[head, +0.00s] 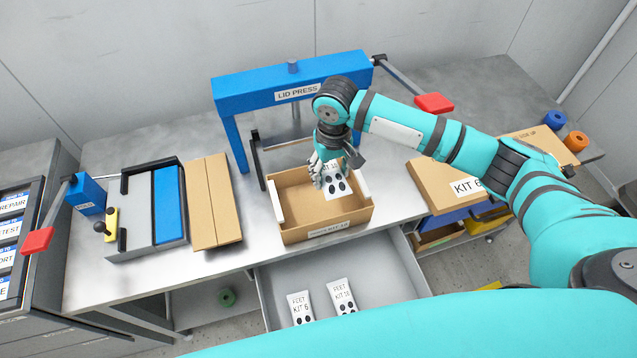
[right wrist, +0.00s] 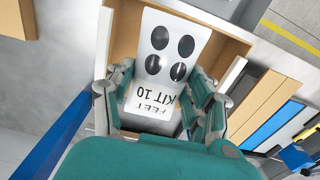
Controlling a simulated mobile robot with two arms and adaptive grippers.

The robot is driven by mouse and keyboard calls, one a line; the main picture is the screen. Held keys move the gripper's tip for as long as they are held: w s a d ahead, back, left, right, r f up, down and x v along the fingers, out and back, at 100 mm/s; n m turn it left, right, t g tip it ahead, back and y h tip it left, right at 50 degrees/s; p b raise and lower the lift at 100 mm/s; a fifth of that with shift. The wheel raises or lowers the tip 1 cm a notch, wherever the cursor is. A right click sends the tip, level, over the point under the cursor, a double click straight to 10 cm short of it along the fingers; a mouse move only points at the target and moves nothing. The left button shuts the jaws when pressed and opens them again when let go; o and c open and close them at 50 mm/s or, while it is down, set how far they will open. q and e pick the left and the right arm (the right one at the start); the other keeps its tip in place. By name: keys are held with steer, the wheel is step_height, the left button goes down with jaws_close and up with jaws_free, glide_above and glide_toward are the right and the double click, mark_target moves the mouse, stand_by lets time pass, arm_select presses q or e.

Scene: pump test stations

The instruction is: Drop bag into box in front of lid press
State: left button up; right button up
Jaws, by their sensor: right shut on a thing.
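My right gripper (head: 328,168) is shut on a white bag (head: 337,189) with black round spots. In the right wrist view the bag (right wrist: 170,60) reads "FEET KIT 10" and sits between the fingers (right wrist: 168,105). The bag hangs over the open cardboard box (head: 323,228); I cannot tell whether its lower end touches the box floor. The box stands in front of the blue lid press (head: 240,92), and its wall shows in the right wrist view (right wrist: 222,30). My left gripper is not in view.
An open drawer (head: 385,297) below the table holds two more feet bags (head: 300,307) (head: 342,295). A folded cardboard piece (head: 213,200) and a fixture with a blue plate (head: 167,203) are left of the box. A closed box (head: 440,190) marked KIT 6 lies right.

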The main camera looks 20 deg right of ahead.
steer(key=shift+w+a+r+p, duration=0.1)
steer(key=shift+w+r+p, duration=0.3)
steer(key=shift+r+p, duration=0.15)
steer(key=shift+w+a+f+p, duration=0.1)
steer(key=shift+w+f+p, duration=0.15)
steer(key=shift+p, duration=0.2)
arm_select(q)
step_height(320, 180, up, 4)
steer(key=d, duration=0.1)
arm_select(e)
steer(key=shift+w+f, duration=0.2)
steer(key=shift+w+a+f, duration=0.1)
steer(key=shift+a+f, duration=0.05)
steer(key=shift+f, duration=0.25)
arm_select(q)
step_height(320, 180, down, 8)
steer(key=b, duration=0.7)
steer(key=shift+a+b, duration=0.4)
arm_select(e)
step_height(320, 180, down, 5)
steer(key=shift+f, duration=0.2)
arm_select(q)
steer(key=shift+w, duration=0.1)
